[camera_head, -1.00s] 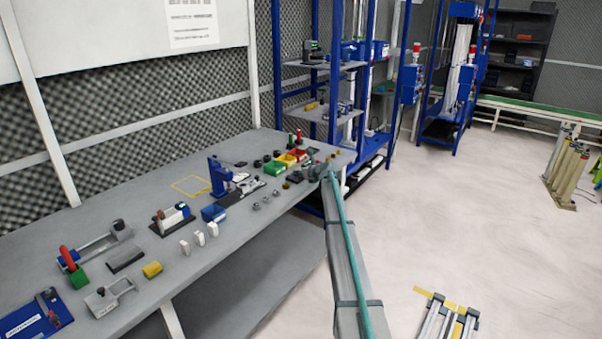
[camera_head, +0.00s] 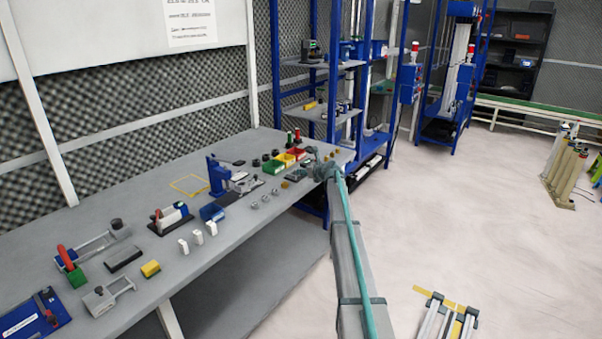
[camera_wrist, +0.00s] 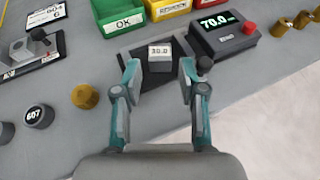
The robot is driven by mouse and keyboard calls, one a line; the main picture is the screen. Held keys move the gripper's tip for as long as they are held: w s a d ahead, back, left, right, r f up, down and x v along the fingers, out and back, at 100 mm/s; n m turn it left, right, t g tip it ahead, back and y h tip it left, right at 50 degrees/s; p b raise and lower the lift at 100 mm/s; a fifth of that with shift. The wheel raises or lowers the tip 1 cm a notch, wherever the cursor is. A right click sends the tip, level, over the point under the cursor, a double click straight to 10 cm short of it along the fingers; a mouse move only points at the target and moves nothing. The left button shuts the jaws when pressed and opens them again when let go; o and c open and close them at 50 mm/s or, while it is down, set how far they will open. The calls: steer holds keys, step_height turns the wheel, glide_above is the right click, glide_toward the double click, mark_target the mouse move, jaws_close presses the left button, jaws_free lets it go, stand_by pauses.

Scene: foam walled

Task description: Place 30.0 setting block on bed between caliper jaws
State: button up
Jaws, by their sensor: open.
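The pale setting block marked 30.0 (camera_wrist: 160,56) sits on a dark flat bed (camera_wrist: 128,52) in the wrist view. My gripper (camera_wrist: 160,72) is open, its two teal fingers apart on either side of the block's near end. Gaps show between the fingertips and the block. A grey unit with a 70.0 display (camera_wrist: 218,24) and a red button stands right of the bed. A dark round knob (camera_wrist: 205,64) is beside the right finger. I cannot clearly make out the caliper jaws. In the head view, my gripper (camera_head: 322,168) is at the bench's far right end, its fingertips unclear.
Green (camera_wrist: 122,20), yellow and red bins stand behind the bed. Brass pieces (camera_wrist: 85,96) lie left and right of it, and a dark round piece marked 607 (camera_wrist: 38,116) lies at left. The grey bench (camera_head: 215,262) has an open front edge beside my arm.

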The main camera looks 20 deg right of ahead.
steer(key=v, duration=0.7)
steer(key=shift+b, duration=0.3)
